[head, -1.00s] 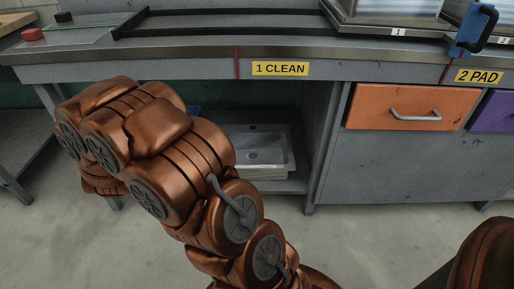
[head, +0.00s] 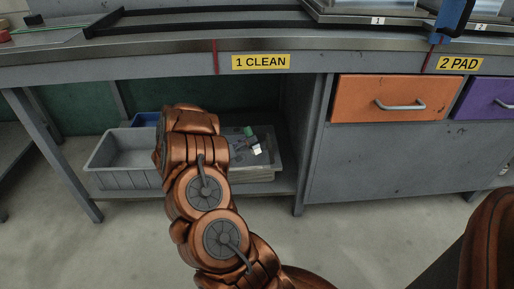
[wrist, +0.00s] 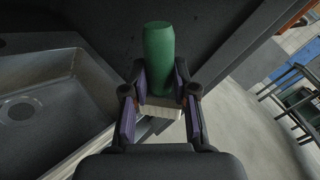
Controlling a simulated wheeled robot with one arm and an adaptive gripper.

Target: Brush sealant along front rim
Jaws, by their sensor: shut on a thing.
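My gripper (wrist: 160,118) is shut on a brush with a green handle (wrist: 159,55) and a pale, block-shaped bristle end (wrist: 160,108). In the head view the green handle (head: 249,132) and the pale end (head: 257,149) show just right of my arm, in front of the lower shelf opening. A steel sink (wrist: 45,95) lies left of the gripper in the wrist view, apart from the brush. In the head view the sink (head: 262,172) is mostly hidden behind my gripper. Any sealant cannot be made out.
A grey bin (head: 122,165) and a blue bin (head: 145,119) are on the lower shelf, left of my arm. The bench top (head: 170,49) overhangs the opening. An orange drawer (head: 388,98) and a purple drawer (head: 490,100) are at right. Open floor lies in front.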

